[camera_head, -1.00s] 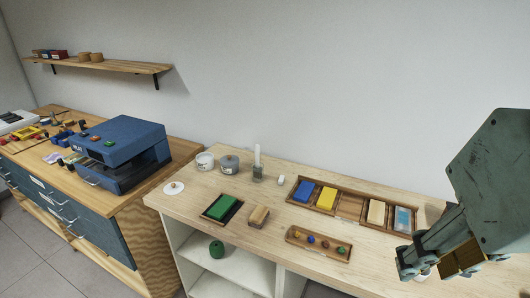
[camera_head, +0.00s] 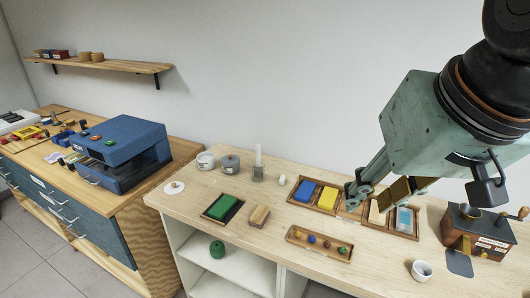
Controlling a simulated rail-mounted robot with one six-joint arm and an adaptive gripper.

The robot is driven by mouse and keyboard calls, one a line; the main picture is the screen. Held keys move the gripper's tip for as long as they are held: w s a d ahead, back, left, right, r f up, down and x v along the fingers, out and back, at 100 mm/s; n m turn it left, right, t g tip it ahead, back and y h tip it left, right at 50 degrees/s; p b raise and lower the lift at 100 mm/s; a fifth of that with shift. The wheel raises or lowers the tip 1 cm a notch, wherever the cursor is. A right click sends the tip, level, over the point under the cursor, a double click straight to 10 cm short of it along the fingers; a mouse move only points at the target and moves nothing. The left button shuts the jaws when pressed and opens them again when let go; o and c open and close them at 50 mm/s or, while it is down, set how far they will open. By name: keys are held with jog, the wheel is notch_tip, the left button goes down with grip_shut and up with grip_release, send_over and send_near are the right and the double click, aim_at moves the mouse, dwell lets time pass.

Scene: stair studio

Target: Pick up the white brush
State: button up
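I cannot single out a white brush with certainty. An upright white stick (camera_head: 258,156) stands in a small grey holder (camera_head: 258,174) at the back of the light wooden table; its details are too small to tell whether it is a brush. A small white block-like thing (camera_head: 281,180) lies just right of it. My gripper (camera_head: 372,199) is over the right part of the long wooden tray, pointing down and left, well to the right of both white things. Its fingers look apart, with nothing seen between them. It hides part of the tray.
The long wooden tray (camera_head: 340,212) holds blue, yellow, cream and light-blue blocks. A smaller tray (camera_head: 300,240) with little balls lies in front. A green pad (camera_head: 222,207), a tan block (camera_head: 259,216), grey pot (camera_head: 230,164), white cup (camera_head: 422,270) and coffee grinder (camera_head: 478,235) also stand there.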

jog(key=w+a+f+t+b, duration=0.15)
jog(key=w+a, duration=0.35)
jog(key=w, duration=0.7)
jog(key=w+a+f+m+t, duration=0.1)
jog(key=w+a+f+t, duration=0.3)
jog(key=w, duration=0.7)
jog(key=w+a+f+b, duration=0.1)
jog(key=w+a, duration=0.5)
jog(key=w, duration=0.6)
jog(key=m+t+h+b, duration=0.1)
jog(key=m+t+h, duration=0.1)
jog(key=t+h, duration=0.25)
send_near(257, 153)
jog(key=s+r, duration=0.1)
jog(key=s, duration=0.1)
jog(key=shift+s+a+f, duration=0.35)
jog(key=shift+s+f, duration=0.15)
jog(key=shift+f, duration=0.1)
jog(key=shift+w, duration=0.15)
jog(key=shift+b+x, duration=0.45)
jog(key=shift+x, duration=3.75)
jog(key=shift+w+r, duration=0.1)
jog(key=shift+r, duration=0.05)
